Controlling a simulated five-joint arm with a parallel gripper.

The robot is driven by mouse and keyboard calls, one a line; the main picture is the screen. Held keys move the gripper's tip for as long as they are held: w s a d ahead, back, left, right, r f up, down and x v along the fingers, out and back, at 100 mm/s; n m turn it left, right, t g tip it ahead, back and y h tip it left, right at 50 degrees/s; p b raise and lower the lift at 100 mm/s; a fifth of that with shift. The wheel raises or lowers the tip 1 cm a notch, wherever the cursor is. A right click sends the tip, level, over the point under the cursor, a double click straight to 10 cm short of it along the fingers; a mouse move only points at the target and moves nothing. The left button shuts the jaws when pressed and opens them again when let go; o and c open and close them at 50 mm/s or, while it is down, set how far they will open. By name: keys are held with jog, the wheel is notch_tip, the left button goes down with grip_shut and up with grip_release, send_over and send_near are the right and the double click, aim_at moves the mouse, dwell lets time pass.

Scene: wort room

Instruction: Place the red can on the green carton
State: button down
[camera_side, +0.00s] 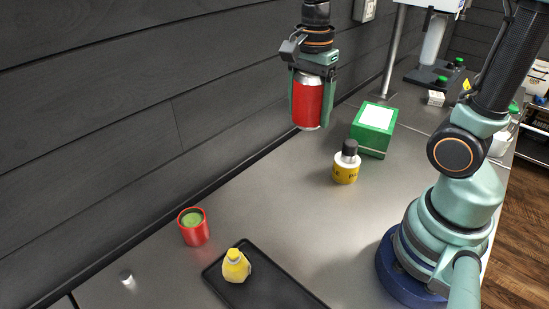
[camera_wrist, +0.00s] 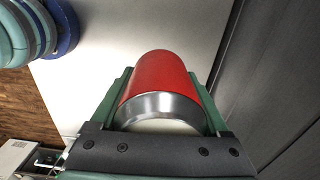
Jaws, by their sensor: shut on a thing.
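The red can (camera_side: 308,103) is held upright between the fingers of my gripper (camera_side: 309,92), well above the counter. In the wrist view the red can (camera_wrist: 160,82) fills the space between the green fingers of my gripper (camera_wrist: 165,92), its silver end towards the camera. The green carton (camera_side: 374,129) stands on the counter to the right of the can in the side view, with a white patch on its top. Nothing rests on the carton. The carton does not show in the wrist view.
A yellow bottle with a dark cap (camera_side: 346,163) stands in front of the carton. A red cup with green contents (camera_side: 194,227) and a black tray (camera_side: 262,287) bearing a yellow object (camera_side: 236,265) are nearer. A dark plank wall (camera_side: 130,90) runs along the left.

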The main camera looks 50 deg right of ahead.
jog(key=w+d+r+m, duration=0.3)
jog(key=d, duration=0.7)
notch_tip(320, 180, up, 5)
jog(key=m, duration=0.6)
send_over(377, 116)
notch_tip(377, 116, down, 19)
jog(key=shift+f, duration=0.15)
jog(key=shift+f, duration=0.1)
